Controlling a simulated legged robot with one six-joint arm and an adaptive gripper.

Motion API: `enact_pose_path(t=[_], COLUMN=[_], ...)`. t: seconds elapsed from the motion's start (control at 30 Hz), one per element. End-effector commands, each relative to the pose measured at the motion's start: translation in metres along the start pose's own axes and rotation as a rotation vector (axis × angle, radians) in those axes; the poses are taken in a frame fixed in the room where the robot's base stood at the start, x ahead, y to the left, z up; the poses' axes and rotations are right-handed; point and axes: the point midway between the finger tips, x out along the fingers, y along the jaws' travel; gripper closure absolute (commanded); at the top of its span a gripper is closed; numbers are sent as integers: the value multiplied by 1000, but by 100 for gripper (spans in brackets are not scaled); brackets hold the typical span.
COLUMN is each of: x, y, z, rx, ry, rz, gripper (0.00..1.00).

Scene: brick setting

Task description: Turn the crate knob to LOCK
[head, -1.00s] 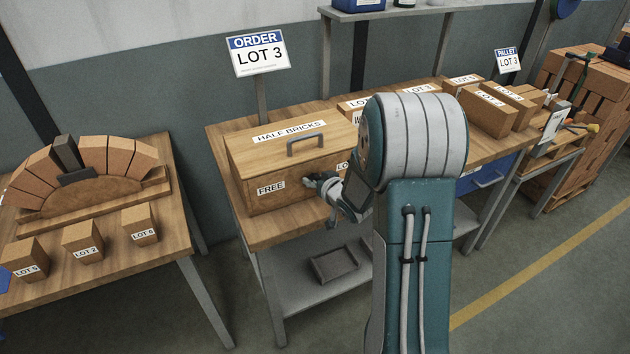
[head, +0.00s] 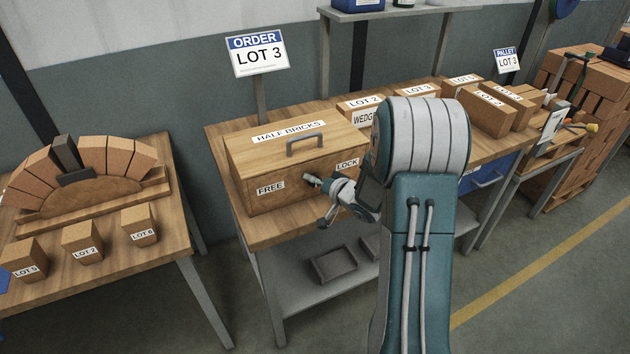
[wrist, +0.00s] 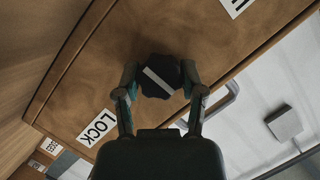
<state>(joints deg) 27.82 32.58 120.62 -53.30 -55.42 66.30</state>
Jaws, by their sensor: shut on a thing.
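The wooden crate (head: 290,200) marked HALF BRICKS stands on a bench, with a FREE label (head: 271,188) at the left of its front and a LOCK label (head: 347,164) at the right. In the wrist view, the dark knob (wrist: 158,82) with a pale bar sits between the two fingers of my gripper (wrist: 159,78), which is shut on it. The bar lies crosswise to the line between the LOCK label (wrist: 97,127) and the FREE label (wrist: 236,4), pointing at neither. In the head view, my gripper (head: 318,184) is at the crate front and mostly hides the knob.
The crate has a grey handle (head: 305,144) on top. Boxes marked by lot (head: 490,108) stand along the bench to the right, partly behind my arm. Grey trays (head: 334,264) lie on the lower shelf. A table with a brick arch (head: 85,180) is at the left.

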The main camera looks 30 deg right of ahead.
Motion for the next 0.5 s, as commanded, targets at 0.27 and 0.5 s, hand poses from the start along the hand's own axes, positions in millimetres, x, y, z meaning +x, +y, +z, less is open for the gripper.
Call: enact_pose_path(t=[0.27,0.5], x=[0,0], y=[2,1], z=[1,0], rx=[5,4], ry=[-1,-1], rz=[3,3], gripper=[95,13])
